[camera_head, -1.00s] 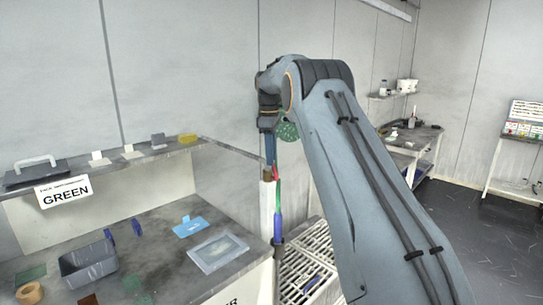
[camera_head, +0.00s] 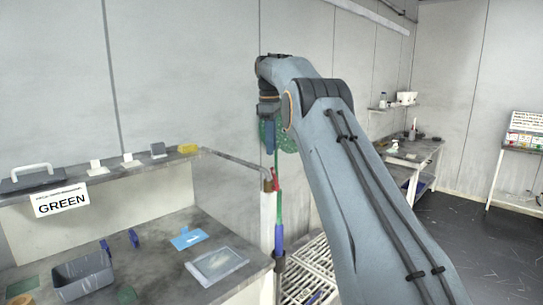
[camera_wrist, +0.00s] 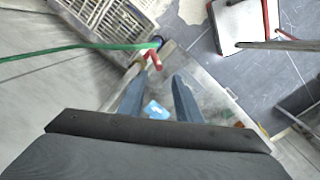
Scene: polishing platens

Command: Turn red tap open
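The red tap (camera_head: 275,182) sits on a pipe beside the end of the bench in the head view, with a green hose running past it. In the wrist view the red tap handle (camera_wrist: 154,58) shows just beyond the fingertips, slightly left of the picture's middle. My gripper (camera_wrist: 156,82) has its two blue-grey fingers apart with nothing between them. The tap handle looks apart from the fingers.
A green hose (camera_wrist: 80,47) crosses the wrist view's left side to the tap. A slatted pale grate (camera_head: 308,268) lies low beside the bench. The bench (camera_head: 160,262) holds a grey bin (camera_head: 84,277) and a blue card (camera_head: 188,238). A dark floor (camera_head: 470,225) is open at right.

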